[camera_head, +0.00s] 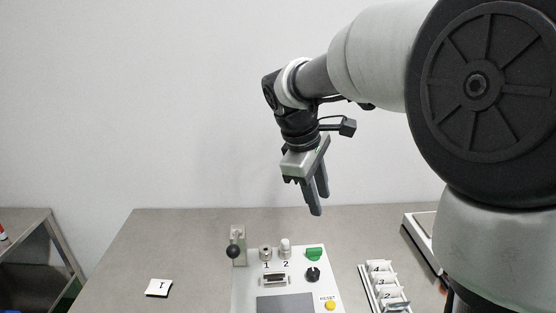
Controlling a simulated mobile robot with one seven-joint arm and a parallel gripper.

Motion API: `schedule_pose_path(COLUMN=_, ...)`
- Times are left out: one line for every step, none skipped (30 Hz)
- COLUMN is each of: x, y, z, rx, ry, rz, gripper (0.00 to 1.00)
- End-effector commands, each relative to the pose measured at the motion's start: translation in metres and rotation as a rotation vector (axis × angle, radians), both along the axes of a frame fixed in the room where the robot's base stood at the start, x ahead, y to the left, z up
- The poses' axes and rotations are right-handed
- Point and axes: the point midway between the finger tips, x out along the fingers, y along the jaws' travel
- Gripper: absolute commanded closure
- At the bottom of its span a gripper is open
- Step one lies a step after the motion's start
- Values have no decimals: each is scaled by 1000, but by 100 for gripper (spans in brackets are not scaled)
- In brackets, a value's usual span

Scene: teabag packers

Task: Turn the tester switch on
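The tester (246,292) is a pale box on the table, below my gripper in the picture. Its top bears a green switch (314,253), a black rotary knob (313,274), a yellow button (330,305) marked RESET and a dark screen (285,305). I cannot tell which control is the tester switch, or its setting. A lever with a black ball (233,251) stands at its left back corner. My gripper (319,203) points down above the back of the tester, apart from it, with nothing seen in it. Its fingers overlap in this view, so their opening is unclear.
Posts marked 1 (265,252) and 2 (285,249) rise from the tester's back. A numbered rack (367,285) stands to its right, with a pale tray (413,226) beyond. A card marked I (159,288) lies at left. The table (180,235) is bare at back left.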

Motion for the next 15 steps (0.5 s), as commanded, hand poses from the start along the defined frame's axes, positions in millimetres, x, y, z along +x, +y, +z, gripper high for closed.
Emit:
schedule_pose_path(x=23, y=8, z=-14, rx=-30, ry=55, rz=80, gripper=69)
schedule_pose_path(x=35, y=12, z=-22, rx=-47, ry=84, rz=128, gripper=69)
schedule_pose_path(x=50, y=17, z=-33, rx=-68, ry=120, rz=188, gripper=69)
schedule_pose_path(x=60, y=21, z=-42, rx=-84, ry=147, rz=232, gripper=69)
schedule_pose_path(x=70, y=24, z=-51, rx=-97, ry=172, rz=275, gripper=69)
schedule_pose_path(x=81, y=28, z=-62, rx=-111, ry=205, rz=325, gripper=69)
schedule_pose_path(x=89, y=31, z=-71, rx=-121, ry=227, rz=360, gripper=69)
schedule_pose_path(x=96, y=33, z=-79, rx=-129, ry=247, rz=392, gripper=69)
schedule_pose_path(x=103, y=36, z=-89, rx=-139, ry=272, rz=428, gripper=69)
schedule_pose_path(x=108, y=38, z=-96, rx=-144, ry=287, rz=451, gripper=69)
schedule_pose_path(x=112, y=39, z=-102, rx=-149, ry=301, rz=472, gripper=69)
schedule_pose_path(x=116, y=40, z=-109, rx=-153, ry=317, rz=494, gripper=69)
schedule_pose_path(x=118, y=41, z=-113, rx=-157, ry=325, rz=506, gripper=69)
schedule_pose_path(x=120, y=41, z=-116, rx=-159, ry=332, rz=517, gripper=69)
schedule_pose_path(x=122, y=42, z=-119, rx=-161, ry=338, rz=526, gripper=69)
